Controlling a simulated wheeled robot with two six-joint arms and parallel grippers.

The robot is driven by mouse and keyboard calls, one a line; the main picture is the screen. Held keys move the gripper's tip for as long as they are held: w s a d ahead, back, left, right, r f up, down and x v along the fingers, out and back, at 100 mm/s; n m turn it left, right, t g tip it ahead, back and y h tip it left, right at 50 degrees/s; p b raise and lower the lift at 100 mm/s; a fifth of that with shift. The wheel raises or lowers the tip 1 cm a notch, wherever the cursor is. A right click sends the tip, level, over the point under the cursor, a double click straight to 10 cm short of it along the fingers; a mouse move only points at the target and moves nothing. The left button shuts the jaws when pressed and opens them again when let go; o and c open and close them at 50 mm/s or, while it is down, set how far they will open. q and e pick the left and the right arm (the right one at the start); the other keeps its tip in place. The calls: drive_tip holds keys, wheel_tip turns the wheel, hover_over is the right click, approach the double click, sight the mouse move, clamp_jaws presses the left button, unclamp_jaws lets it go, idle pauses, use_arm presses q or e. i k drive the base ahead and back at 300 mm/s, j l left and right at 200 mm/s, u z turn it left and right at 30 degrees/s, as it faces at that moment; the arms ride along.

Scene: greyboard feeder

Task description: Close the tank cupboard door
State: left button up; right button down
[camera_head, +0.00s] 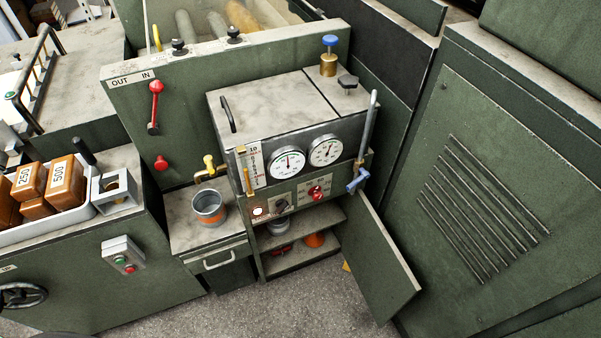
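The tank cupboard door (378,262) is a dark green panel hinged at the right side of the cupboard under the gauge panel. It stands wide open, swung out toward the lower right over the floor. The open cupboard (298,256) shows shelves with a grey can (278,227), an orange item (314,240) and a red item that is partly hidden. No handle shows on the door face that I can see. Neither of my grippers is in view.
A louvred green cabinet (480,200) stands close to the right of the door. A drawer unit (215,258) with a metal cup (208,207) on top stands left of the cupboard. A blue-handled valve (357,181) sticks out above the door. Speckled floor (275,308) is clear in front.

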sight(384, 279)
drive_tip(key=k+l+u, duration=0.45)
drive_tip(key=k+l, duration=0.2)
drive_tip(key=k, duration=0.05)
